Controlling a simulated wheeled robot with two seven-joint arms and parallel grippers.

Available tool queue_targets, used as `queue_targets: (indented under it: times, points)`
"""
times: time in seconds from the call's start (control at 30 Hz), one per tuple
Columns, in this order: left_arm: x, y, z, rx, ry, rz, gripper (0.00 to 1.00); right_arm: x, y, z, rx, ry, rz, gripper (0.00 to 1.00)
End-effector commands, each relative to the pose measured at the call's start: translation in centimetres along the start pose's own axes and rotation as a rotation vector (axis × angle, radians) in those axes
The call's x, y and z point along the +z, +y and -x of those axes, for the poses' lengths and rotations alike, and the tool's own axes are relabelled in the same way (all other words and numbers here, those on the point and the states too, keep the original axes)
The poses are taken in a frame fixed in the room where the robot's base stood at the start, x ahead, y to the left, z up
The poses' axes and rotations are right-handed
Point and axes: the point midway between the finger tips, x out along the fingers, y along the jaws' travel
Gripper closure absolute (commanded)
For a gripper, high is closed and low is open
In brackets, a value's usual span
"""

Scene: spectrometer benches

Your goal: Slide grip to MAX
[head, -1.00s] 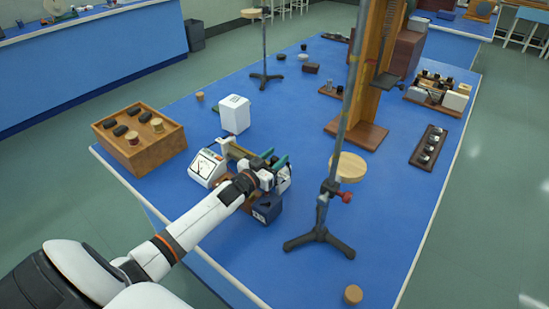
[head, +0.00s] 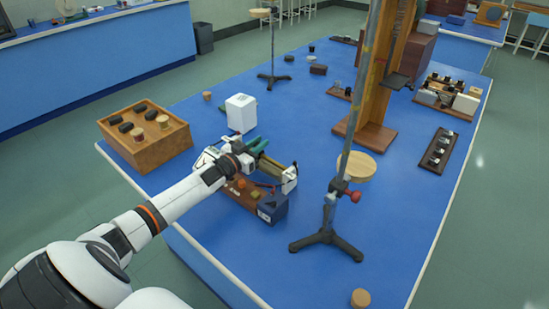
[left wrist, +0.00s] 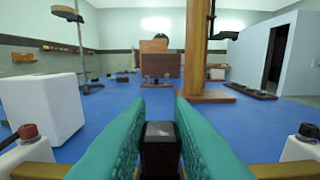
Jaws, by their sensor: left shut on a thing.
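A white end post with a red terminal (left wrist: 28,132) stands left there, and one with a black terminal (left wrist: 307,131) right. The grip is hidden in the head view, and no MAX mark is readable. My right gripper is out of view.
A white box (head: 240,113) stands just behind my left gripper. A wooden tray (head: 150,154) with dark and tan pieces is at left. A stand with a tripod foot (head: 326,240) rises right of the rheostat.

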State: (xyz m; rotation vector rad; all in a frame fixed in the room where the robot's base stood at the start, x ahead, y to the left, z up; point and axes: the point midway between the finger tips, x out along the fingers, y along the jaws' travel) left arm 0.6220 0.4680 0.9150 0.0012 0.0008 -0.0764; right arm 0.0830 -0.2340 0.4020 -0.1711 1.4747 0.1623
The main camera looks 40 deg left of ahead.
Motion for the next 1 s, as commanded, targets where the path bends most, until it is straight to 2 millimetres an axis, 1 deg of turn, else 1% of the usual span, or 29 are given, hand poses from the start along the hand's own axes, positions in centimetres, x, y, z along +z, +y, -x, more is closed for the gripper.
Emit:
queue_targets:
  times: [0.03, 0.1, 0.2, 0.3, 0.4, 0.5, 0.87, 0.9, 0.97, 1.0]
  points:
    - [-0.4, 1.6, 0.0, 0.003, 0.000, -0.009, 1.00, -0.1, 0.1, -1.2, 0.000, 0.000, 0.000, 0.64]
    - [-0.4, 3.3, 0.0, 0.003, -0.001, -0.007, 1.00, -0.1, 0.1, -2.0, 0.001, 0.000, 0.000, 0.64]
    - [-0.5, 5.3, 0.0, 0.002, -0.001, -0.006, 1.00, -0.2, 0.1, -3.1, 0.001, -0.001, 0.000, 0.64]
    - [-0.4, 6.9, 0.0, 0.001, -0.001, -0.004, 1.00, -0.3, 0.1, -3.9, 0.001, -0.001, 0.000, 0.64]
    - [-0.3, 7.9, 0.0, 0.000, -0.002, -0.002, 1.00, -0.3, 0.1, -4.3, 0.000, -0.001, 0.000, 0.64]
    - [-0.2, 8.4, -0.1, -0.001, -0.001, 0.001, 1.00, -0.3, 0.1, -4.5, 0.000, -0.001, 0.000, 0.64]
    - [0.0, 8.8, 0.0, 0.002, 0.000, 0.000, 1.00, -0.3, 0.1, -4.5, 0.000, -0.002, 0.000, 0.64]
    - [0.1, 8.9, 0.0, 0.003, 0.000, 0.000, 0.78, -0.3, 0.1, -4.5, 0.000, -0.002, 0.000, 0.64]
    - [0.1, 8.9, 0.0, 0.003, 0.000, 0.000, 0.69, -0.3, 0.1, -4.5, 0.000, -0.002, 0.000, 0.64]
    - [0.0, 8.9, 0.0, 0.003, 0.000, 0.000, 0.62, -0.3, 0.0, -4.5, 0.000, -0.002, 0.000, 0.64]
